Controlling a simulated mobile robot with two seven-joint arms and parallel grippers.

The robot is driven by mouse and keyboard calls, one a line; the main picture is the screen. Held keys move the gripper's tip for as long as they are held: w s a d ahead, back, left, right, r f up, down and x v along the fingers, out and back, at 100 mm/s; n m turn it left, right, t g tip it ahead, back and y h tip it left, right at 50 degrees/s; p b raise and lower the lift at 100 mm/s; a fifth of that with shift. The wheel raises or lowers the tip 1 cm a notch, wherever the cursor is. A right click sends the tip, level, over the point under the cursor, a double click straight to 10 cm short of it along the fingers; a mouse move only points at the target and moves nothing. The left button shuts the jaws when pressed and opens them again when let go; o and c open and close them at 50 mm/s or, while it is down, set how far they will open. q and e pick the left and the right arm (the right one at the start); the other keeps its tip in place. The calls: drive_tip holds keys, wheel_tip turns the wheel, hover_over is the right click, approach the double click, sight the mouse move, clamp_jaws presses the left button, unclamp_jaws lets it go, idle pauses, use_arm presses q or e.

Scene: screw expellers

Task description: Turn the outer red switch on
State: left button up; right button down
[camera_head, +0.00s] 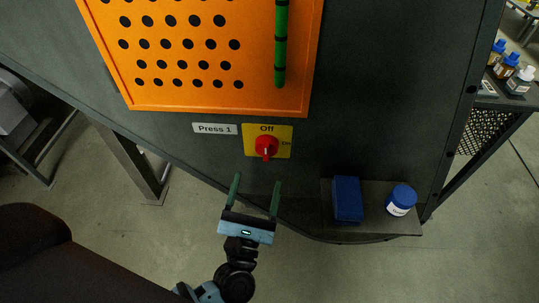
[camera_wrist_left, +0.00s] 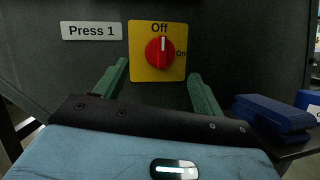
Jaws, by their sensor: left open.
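The red switch (camera_head: 266,146) is a round knob on a yellow plate (camera_head: 284,135) marked Off at the top and On at the right. A "Press 1" label (camera_head: 215,129) sits to its left. In the left wrist view the knob (camera_wrist_left: 159,52) has its white mark pointing up at Off. My left gripper (camera_head: 256,186) is open and empty, below and in front of the plate, its green fingers apart and not touching the knob. The fingers also show in the left wrist view (camera_wrist_left: 158,78), either side below the knob. My right gripper is not in view.
An orange perforated panel (camera_head: 215,96) with a green vertical handle (camera_head: 281,45) is above the switch. A small shelf (camera_head: 372,219) at the lower right holds a blue box (camera_head: 347,199) and a blue-lidded jar (camera_head: 402,200). Bottles (camera_head: 511,70) stand far right.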

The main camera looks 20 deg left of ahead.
sight(264, 156)
use_arm(q)
drive_tip(key=p+x, duration=0.1)
drive_tip(key=x, duration=0.6)
drive_tip(key=shift+w+r, duration=0.15)
drive_tip(key=shift+w, duration=0.2)
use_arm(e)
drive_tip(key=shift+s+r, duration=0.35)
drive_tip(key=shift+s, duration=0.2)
use_arm(q)
drive_tip(key=c, duration=1)
drive_tip(key=shift+o, duration=0.2)
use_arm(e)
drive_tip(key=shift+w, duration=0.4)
